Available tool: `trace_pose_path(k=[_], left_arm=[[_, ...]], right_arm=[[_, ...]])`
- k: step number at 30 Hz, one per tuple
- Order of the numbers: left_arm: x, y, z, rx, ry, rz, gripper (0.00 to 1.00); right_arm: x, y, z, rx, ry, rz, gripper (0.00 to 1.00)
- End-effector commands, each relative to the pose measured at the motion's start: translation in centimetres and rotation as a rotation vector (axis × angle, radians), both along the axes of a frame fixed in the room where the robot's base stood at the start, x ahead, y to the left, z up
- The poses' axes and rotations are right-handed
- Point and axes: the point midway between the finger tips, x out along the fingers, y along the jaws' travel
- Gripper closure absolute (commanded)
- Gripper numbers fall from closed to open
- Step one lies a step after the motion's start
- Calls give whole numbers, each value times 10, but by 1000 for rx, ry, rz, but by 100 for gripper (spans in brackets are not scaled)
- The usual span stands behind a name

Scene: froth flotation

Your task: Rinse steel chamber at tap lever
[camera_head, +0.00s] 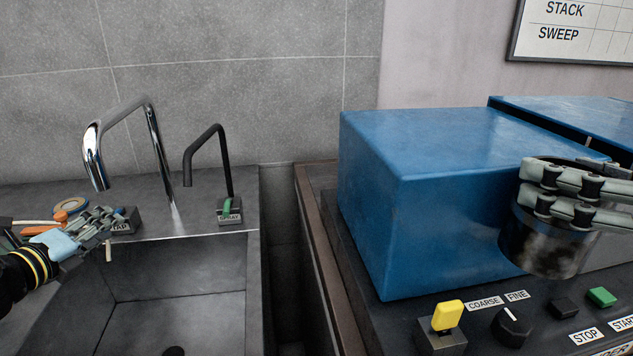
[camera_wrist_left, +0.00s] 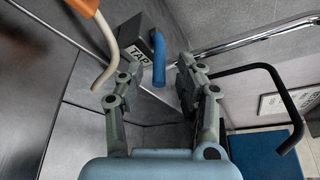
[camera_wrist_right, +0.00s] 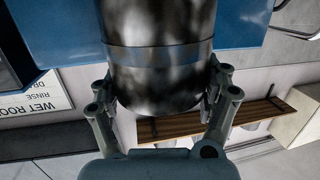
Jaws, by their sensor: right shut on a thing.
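The steel chamber (camera_head: 545,245) is a dark, smudged metal cylinder. My right gripper (camera_head: 545,190) is shut on it and holds it up in front of the blue box, above the control panel. It fills the upper middle of the right wrist view (camera_wrist_right: 155,75), between the fingers. The tap lever (camera_wrist_left: 158,57) is a blue curved handle on a dark block (camera_wrist_left: 133,42) labelled TAP. My left gripper (camera_wrist_left: 160,72) is open, its fingertips on either side of the lever with gaps showing. In the head view my left gripper (camera_head: 108,220) is beside the TAP block (camera_head: 125,222). The chrome faucet (camera_head: 150,120) arches over the sink.
The grey sink (camera_head: 180,268) lies below the faucet. A black spout (camera_head: 190,160) stands by a SPRAY block (camera_head: 230,212). Orange-handled tools (camera_head: 45,222) and a tape roll (camera_head: 70,203) lie left. The large blue box (camera_head: 410,190) stands behind buttons and knobs.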

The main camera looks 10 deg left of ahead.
Motion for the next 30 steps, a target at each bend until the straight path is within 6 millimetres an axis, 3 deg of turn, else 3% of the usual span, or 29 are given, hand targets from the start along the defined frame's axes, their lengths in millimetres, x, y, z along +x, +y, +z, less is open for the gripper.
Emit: trace_pose_path(k=[4,14,23,30], left_arm=[[13,0,-3,0,-1,1,64],[16,0,-5,1,1,-1,64],[16,0,-5,1,1,0,99],[16,0,-5,1,2,1,100]], right_arm=[[0,0,2,1,-4,0,80],[0,0,3,1,-4,0,80],[0,0,3,2,-5,0,80],[0,0,3,2,-5,0,80]])
